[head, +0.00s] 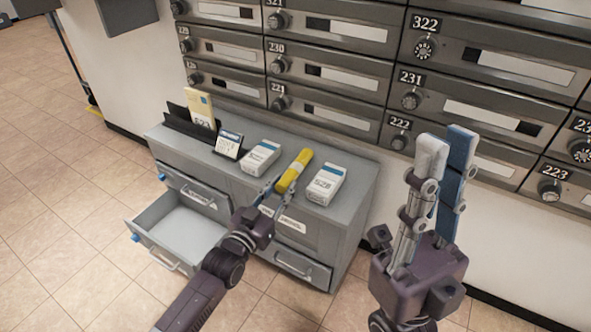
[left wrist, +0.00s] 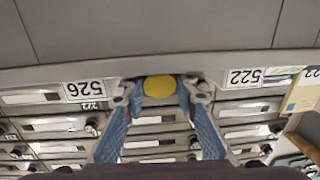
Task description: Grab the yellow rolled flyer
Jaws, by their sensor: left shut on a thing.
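The yellow rolled flyer (head: 295,169) lies on top of the grey cabinet (head: 354,178), between two white-and-blue boxes. My left gripper (head: 274,186) reaches it from the front and is shut on its near end. In the left wrist view the flyer's round yellow end (left wrist: 159,87) sits between the blue fingertips. The far part of the flyer is hidden there. My right gripper (head: 446,142) is raised at the right, away from the flyer, with its fingers apart and nothing between them.
White-and-blue boxes stand left (head: 261,157) and right (head: 325,185) of the flyer, close by. A small card box (head: 229,144) and a dark holder with a yellow envelope (head: 201,107) are further left. An open drawer (head: 178,232) juts out at front left. Mailboxes (head: 330,70) line the wall behind.

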